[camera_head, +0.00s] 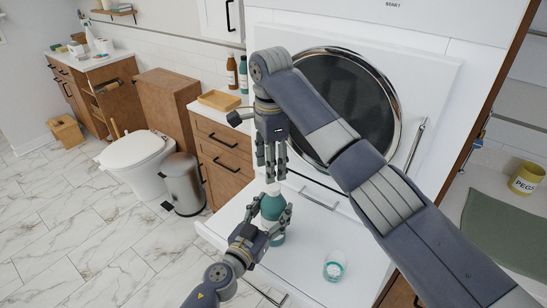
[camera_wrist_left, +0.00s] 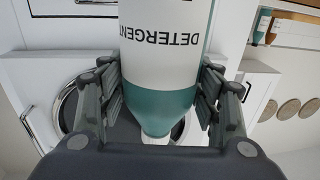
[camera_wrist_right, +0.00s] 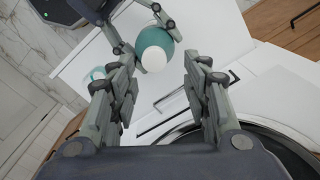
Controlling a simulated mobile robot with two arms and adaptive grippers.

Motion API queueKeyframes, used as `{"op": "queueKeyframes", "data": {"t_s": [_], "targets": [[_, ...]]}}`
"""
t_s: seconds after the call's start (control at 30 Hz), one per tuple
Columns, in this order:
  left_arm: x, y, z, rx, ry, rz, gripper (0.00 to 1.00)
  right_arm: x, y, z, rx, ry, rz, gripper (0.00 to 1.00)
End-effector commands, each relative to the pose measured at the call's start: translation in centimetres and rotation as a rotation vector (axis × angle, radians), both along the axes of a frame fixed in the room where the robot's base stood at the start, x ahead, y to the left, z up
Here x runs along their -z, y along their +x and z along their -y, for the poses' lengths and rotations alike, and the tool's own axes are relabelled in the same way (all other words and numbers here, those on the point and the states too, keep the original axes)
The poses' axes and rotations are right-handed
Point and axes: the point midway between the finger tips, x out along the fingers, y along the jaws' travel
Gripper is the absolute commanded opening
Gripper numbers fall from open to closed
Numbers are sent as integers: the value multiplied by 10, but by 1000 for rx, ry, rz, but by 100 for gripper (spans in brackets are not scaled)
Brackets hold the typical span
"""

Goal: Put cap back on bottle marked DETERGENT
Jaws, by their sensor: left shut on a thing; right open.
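The teal-and-white bottle marked DETERGENT (camera_wrist_left: 165,45) stands roughly upright over the white pull-out surface. It also shows in the head view (camera_head: 271,207). My left gripper (camera_head: 268,222) is shut around its body from the front. The bottle's white top shows in the right wrist view (camera_wrist_right: 152,58); I cannot tell whether it is a cap or a bare neck. My right gripper (camera_head: 271,176) is open, points down just above the bottle's top, and holds nothing that I see. A small clear-and-white cup with teal in it (camera_head: 334,265) stands to the right; I cannot tell whether it is the cap.
The white pull-out surface (camera_head: 318,240) lies below, with free room around the cup. The round-doored machine (camera_head: 350,105) is behind. A wooden cabinet (camera_head: 222,155) with a tray (camera_head: 219,100) and brown bottles (camera_head: 231,72) stands left. A bin (camera_head: 183,185) and toilet are farther left.

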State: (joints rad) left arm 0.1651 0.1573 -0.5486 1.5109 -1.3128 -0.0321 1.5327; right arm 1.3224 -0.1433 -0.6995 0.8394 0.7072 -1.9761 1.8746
Motion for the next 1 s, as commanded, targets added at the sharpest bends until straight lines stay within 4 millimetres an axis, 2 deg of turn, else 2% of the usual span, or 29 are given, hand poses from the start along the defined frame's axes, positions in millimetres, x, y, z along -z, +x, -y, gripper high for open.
{"op": "queueKeyframes", "data": {"t_s": [1.0], "targets": [[1, 0, 0, 1, 0, -2, 0, -14, -2, 2, -1699, -25, 6, 44]]}}
